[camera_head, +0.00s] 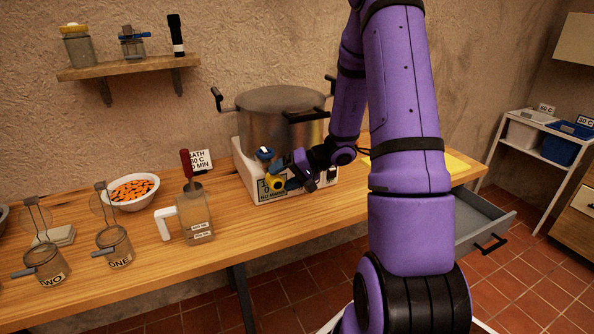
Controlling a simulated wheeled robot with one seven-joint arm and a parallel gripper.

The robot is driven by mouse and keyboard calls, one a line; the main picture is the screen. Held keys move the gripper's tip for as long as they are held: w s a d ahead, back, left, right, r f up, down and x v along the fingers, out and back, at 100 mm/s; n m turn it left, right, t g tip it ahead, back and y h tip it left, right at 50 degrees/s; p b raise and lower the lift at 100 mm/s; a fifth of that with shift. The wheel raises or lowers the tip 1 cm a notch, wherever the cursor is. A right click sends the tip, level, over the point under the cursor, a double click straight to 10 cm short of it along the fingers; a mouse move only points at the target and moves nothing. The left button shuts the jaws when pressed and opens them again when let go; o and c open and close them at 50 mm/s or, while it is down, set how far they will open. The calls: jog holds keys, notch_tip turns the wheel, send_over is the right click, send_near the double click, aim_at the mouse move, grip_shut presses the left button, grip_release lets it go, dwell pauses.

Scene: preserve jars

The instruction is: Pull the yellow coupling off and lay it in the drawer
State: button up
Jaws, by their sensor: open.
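The yellow coupling (274,184) is a small yellow ring on the front of the white base under the big metal pot (282,118). My gripper (284,177) is open right beside it, at its right side. I cannot tell whether the fingers touch it or reach around it. A blue-topped knob (264,153) sits just above the coupling. The open drawer (478,222) sticks out under the right end of the table.
On the wooden table (320,221) stand a labelled jug (195,217), a bowl of orange pieces (133,191) and jars ONE (116,247) and TWO (46,265). A white rack (522,137) with bins stands at right. A wall shelf (130,67) holds jars. The table front before the pot is clear.

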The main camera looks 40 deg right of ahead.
jog(key=shift+x, duration=1.4)
jog(key=shift+r, duration=0.1)
jog(key=c, duration=1.1)
